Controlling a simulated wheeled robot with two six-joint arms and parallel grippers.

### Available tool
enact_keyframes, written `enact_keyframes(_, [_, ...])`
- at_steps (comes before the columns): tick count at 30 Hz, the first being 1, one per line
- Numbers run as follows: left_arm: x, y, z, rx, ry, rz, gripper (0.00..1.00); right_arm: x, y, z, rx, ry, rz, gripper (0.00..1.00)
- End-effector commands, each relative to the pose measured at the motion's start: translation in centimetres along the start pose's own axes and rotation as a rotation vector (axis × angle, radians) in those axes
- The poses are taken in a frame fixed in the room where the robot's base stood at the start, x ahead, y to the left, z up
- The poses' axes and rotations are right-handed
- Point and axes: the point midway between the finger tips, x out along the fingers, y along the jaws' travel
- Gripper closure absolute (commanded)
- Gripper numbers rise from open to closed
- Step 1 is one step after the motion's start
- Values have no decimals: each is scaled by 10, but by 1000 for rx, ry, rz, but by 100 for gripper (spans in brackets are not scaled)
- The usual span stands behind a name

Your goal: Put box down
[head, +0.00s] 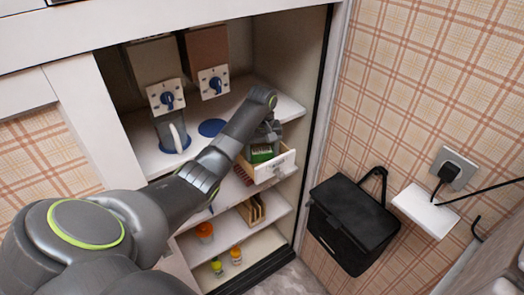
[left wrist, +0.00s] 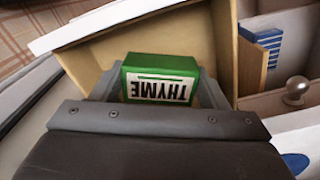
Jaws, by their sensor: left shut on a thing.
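A small green box (head: 262,154) with a white label reading THYME is held by my left gripper (head: 266,136). The box also shows in the left wrist view (left wrist: 161,66), between the two fingers, with its label upside down. In the head view the box is at a small open wooden drawer (head: 272,173) with a white front, on the right side of the cupboard. In the left wrist view the drawer's wooden walls (left wrist: 225,45) rise around the box. I cannot tell whether the box touches the drawer floor. My right gripper is not in view.
Two dispensers with blue knobs (head: 166,97) are on the upper shelf. Lower shelves hold an orange jar (head: 205,232) and a wooden holder (head: 251,211). A black bin (head: 350,225) hangs at the wall right of the cupboard.

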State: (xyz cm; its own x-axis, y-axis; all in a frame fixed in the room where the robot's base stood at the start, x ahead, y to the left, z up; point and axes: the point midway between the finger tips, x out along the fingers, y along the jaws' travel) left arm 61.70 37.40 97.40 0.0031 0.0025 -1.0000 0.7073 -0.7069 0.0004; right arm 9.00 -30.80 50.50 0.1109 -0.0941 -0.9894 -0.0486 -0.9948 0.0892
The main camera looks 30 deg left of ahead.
Motion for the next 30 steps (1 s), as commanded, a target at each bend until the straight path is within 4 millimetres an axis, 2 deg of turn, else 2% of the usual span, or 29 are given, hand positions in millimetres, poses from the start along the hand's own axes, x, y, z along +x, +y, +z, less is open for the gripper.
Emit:
enact_keyframes(7, [2,0,0,0,-2,0,58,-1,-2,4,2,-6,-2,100])
enact_keyframes(8, [2,0,0,0,-1,0,30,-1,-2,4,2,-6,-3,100])
enact_keyframes(12, [2,0,0,0,-1,0,12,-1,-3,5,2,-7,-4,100])
enact_keyframes(23, [-2,0,0,1,2,2,11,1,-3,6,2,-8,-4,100])
enact_keyframes(26, [-12,1,-1,2,2,3,11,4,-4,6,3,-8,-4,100])
enact_keyframes(30, [-40,1,-2,1,6,4,11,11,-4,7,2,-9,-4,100])
